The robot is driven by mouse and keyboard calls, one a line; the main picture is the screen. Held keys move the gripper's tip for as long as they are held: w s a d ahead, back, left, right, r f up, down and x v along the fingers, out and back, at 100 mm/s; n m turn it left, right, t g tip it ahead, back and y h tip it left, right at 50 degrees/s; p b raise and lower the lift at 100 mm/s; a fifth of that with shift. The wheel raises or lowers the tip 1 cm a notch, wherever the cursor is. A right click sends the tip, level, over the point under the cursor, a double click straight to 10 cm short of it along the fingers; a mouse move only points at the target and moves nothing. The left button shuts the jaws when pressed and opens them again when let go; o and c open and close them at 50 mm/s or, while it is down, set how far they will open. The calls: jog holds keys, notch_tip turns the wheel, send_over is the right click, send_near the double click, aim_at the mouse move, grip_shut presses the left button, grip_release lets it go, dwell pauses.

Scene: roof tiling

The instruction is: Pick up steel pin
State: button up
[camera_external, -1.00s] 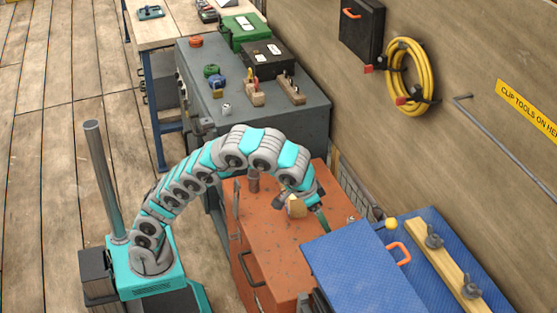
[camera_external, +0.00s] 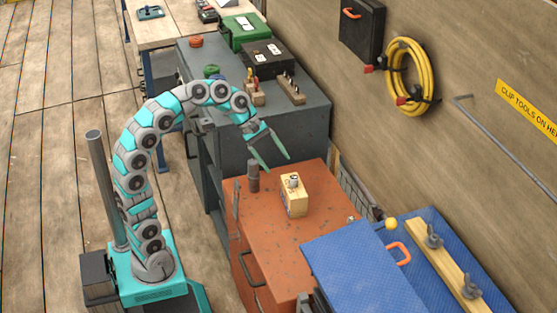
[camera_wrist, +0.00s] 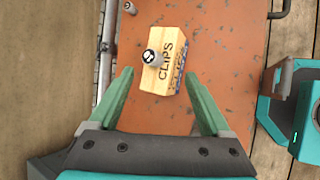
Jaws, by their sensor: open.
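A small steel pin-like cylinder with a dark-marked top (camera_wrist: 149,56) stands on the wooden block lettered CLIPS (camera_wrist: 175,62). In the external view this cylinder (camera_external: 293,181) sits on the block (camera_external: 296,203) on the orange cabinet top. A second small metal piece (camera_wrist: 130,8) lies beyond the block, near the cabinet edge; it also shows in the external view (camera_external: 350,219). I cannot tell for sure which is the steel pin. My gripper (camera_external: 277,163) is open and empty, above the cabinet's far end, apart from the block. In the wrist view its green fingers (camera_wrist: 160,74) point towards the block.
A dark grey upright cylinder (camera_external: 253,177) stands on the orange cabinet (camera_external: 270,240), close to my gripper. A blue case (camera_external: 350,262) stands at the near end. A grey workbench (camera_external: 305,115) with tools lies behind. A wire rail (camera_external: 360,193) runs along the wall side.

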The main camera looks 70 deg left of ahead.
aim_at(251, 160)
jog(key=s+a+f+n+t, duration=0.1)
jog(key=s+a+n+t, duration=0.1)
jog(key=a+n, duration=0.1)
jog(key=s+a+f+n+t+b, duration=0.1)
jog(key=s+a+n+t, duration=0.1)
jog(key=n, duration=0.4)
jog(key=s+a+f+n+t+b, duration=0.1)
jog(key=s+a+n+t, duration=0.2)
jog(key=a+n, duration=0.1)
jog(key=shift+s+a+f+n+y, duration=0.1)
jog(key=shift+s+f+n+y, duration=0.1)
jog(key=shift+s+n+y, duration=0.15)
jog(key=shift+s+a+f+n, duration=0.25)
jog(key=shift+s+f+n, duration=0.05)
jog(key=shift+n, duration=0.35)
jog(key=shift+b+x, duration=0.4)
jog(key=shift+x, duration=0.85)
jog(key=shift+f+b+x, duration=0.2)
jog(key=shift+b+x, duration=0.45)
jog(key=shift+x, duration=1.5)
jog(key=shift+w+d+f, duration=0.1)
jog(key=shift+w+d, duration=0.2)
jog(key=shift+d, duration=0.05)
grip_shut()
